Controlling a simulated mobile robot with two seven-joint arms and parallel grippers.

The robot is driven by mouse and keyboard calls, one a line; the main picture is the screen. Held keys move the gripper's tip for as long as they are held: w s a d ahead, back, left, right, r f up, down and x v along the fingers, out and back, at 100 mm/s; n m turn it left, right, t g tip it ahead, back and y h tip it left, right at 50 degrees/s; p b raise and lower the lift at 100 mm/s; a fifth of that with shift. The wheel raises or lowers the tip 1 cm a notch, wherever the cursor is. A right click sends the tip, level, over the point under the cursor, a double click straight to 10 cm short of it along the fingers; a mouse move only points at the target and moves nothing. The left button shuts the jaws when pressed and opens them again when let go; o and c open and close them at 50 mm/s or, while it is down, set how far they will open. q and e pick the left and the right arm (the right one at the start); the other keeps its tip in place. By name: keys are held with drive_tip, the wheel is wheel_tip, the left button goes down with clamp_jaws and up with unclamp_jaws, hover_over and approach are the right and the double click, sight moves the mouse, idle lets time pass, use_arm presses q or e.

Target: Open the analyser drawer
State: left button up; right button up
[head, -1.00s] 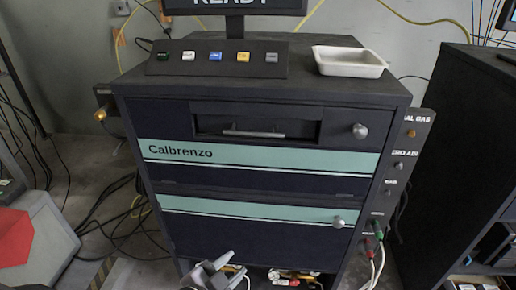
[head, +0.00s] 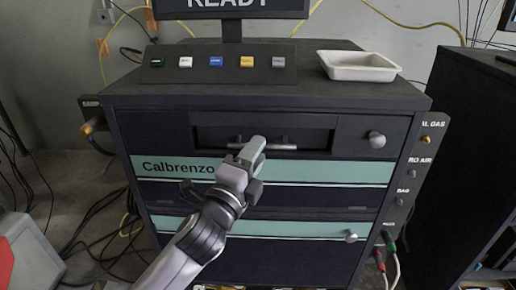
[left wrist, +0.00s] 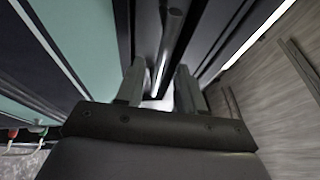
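The analyser (head: 330,190) is a dark cabinet with teal stripes and the name Calbrenzo. Its shallow drawer (head: 212,138) is at the top of the front and looks closed, with a metal bar handle (head: 284,147). My left gripper (head: 256,148) is in front of the handle and hides part of it. In the left wrist view the two fingers of my left gripper (left wrist: 160,82) are apart, with the handle bar (left wrist: 169,42) running between them. I cannot tell whether they touch it. My right gripper is not in view.
Round knobs (head: 377,140) sit on the cabinet front. A white tray (head: 358,66) and a button panel (head: 215,70) stand on top. Side panels with cables flank the cabinet. A black cabinet (head: 470,150) stands at the right, and loose cables lie on the left floor.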

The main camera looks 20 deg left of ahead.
use_arm(q)
drive_tip(key=shift+x, duration=0.75)
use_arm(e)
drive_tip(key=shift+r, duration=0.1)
use_arm(q)
clamp_jaws()
